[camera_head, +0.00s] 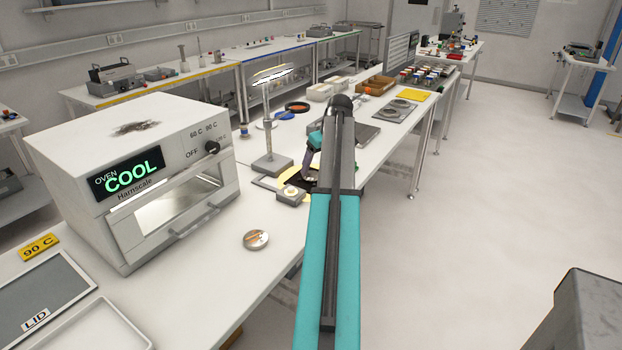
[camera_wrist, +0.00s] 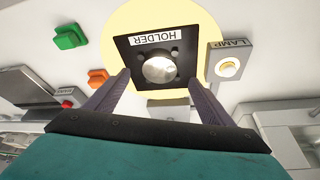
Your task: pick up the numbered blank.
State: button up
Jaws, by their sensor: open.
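In the wrist view a round silvery disc (camera_wrist: 159,69), which may be the numbered blank, sits in a black plate labelled HOLDER (camera_wrist: 128,53). I cannot read a number on it. My gripper (camera_wrist: 159,77) is open, with its two fingers pointing toward the holder, one on each side of the disc in the picture. Nothing is between the fingers, and I cannot tell how far above the plate they are. In the head view my gripper (camera_head: 309,172) is over the bench beside the lamp stand, and my arm hides part of the holder area.
A lamp stand (camera_head: 269,161) and a small LAMP box (camera_wrist: 228,67) are close to the holder. An oven (camera_head: 150,165) reading COOL stands at left. A small round dish (camera_head: 256,239) lies on the bench front. Green (camera_wrist: 70,37) and orange (camera_wrist: 98,77) pieces lie nearby.

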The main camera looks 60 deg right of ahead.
aim_at(312, 176)
jog(key=shift+p+x, duration=0.7)
jog(key=shift+x, duration=1.9)
jog(key=c, duration=1.5)
jog(key=shift+r, duration=0.15)
jog(key=shift+c, duration=0.3)
jog(key=shift+w+d+r, duration=0.1)
jog(key=shift+r, duration=0.6)
jog(key=shift+r+b, duration=0.55)
jog(key=shift+r, duration=0.35)
jog(key=s+d+r+b, duration=0.1)
jog(key=s+d, duration=0.1)
jog(key=s, duration=0.5)
jog(key=s+d+b, duration=0.1)
jog(key=s+d, duration=0.2)
jog(key=s, duration=0.5)
jog(key=shift+r+b, duration=0.3)
jog(key=shift+r, duration=0.05)
